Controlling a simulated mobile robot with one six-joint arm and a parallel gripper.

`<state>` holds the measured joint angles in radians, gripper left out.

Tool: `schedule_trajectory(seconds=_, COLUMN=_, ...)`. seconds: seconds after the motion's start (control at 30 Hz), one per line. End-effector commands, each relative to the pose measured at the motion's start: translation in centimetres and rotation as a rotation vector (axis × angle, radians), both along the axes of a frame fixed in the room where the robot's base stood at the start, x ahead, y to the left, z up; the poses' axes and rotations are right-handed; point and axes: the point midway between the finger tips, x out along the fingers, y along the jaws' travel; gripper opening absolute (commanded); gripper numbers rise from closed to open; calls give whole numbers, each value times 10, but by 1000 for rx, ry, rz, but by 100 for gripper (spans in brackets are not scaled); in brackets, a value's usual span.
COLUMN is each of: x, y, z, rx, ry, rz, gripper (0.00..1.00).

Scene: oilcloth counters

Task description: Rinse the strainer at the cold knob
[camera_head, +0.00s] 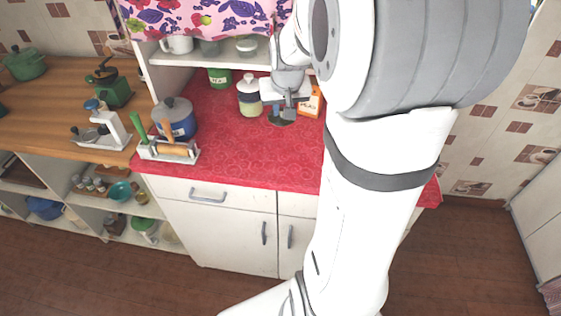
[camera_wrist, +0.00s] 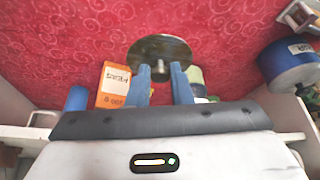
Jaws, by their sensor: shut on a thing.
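My gripper (camera_head: 284,108) is over the red counter (camera_head: 240,150), below the shelf. In the wrist view its blue fingers (camera_wrist: 161,70) are shut on the small upright knob of a dark, round, lid-like disc (camera_wrist: 160,48). The disc also shows as a dark patch under the gripper in the head view (camera_head: 281,121). I cannot tell whether it rests on the cloth or is just above it. I make out no strainer, sink or cold knob in either view.
An orange box (camera_wrist: 113,84) stands close left of the fingers in the wrist view. A white-lidded jar (camera_head: 249,95) and green tin (camera_head: 220,77) stand nearby. A blue pot (camera_head: 175,122) and utensil holder (camera_head: 168,152) are at left. The front middle counter is clear.

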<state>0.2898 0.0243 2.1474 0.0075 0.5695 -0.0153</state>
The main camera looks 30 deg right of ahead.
Motion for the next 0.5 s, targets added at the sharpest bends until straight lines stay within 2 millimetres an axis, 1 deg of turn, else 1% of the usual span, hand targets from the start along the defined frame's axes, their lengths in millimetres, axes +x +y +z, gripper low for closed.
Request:
schedule_trajectory(seconds=0.03, x=0, y=0, z=-16, rx=0, ry=0, rz=0, gripper=0)
schedule_trajectory(seconds=0.27, x=0, y=0, z=-35, rx=1, ry=4, rz=1, gripper=0)
schedule_trajectory(seconds=0.5, x=-1, y=1, z=-76, rx=1, ry=6, rz=1, gripper=0)
